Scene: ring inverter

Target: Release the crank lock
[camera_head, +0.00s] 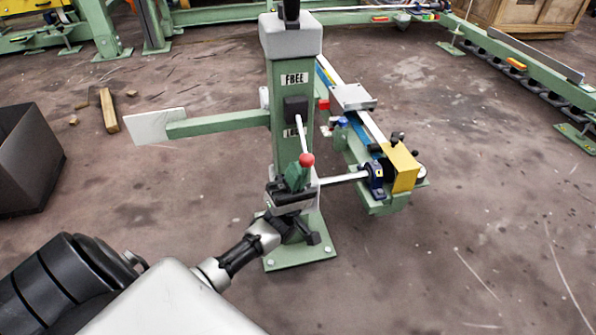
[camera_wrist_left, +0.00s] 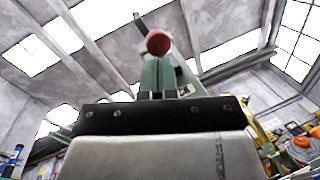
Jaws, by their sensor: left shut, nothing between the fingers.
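A green post (camera_head: 290,90) carries a label reading FREE near its top and a second, mostly covered label lower down. Between them a black pivot block (camera_head: 296,108) holds a pale lever (camera_head: 301,132) that slants down to a red ball knob (camera_head: 306,160). The knob also shows in the left wrist view (camera_wrist_left: 158,42), straight ahead of the fingers. My left gripper (camera_head: 299,174) is shut and empty, its fingertips just under the knob. I cannot tell whether they touch it. My right gripper is in neither view.
A green side arm with a pale plate (camera_head: 155,125) sticks out left of the post. A rail with a yellow block (camera_head: 400,167) and a shaft (camera_head: 342,179) lies to the right. A dark bin (camera_head: 30,155) stands at far left. Floor at right is clear.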

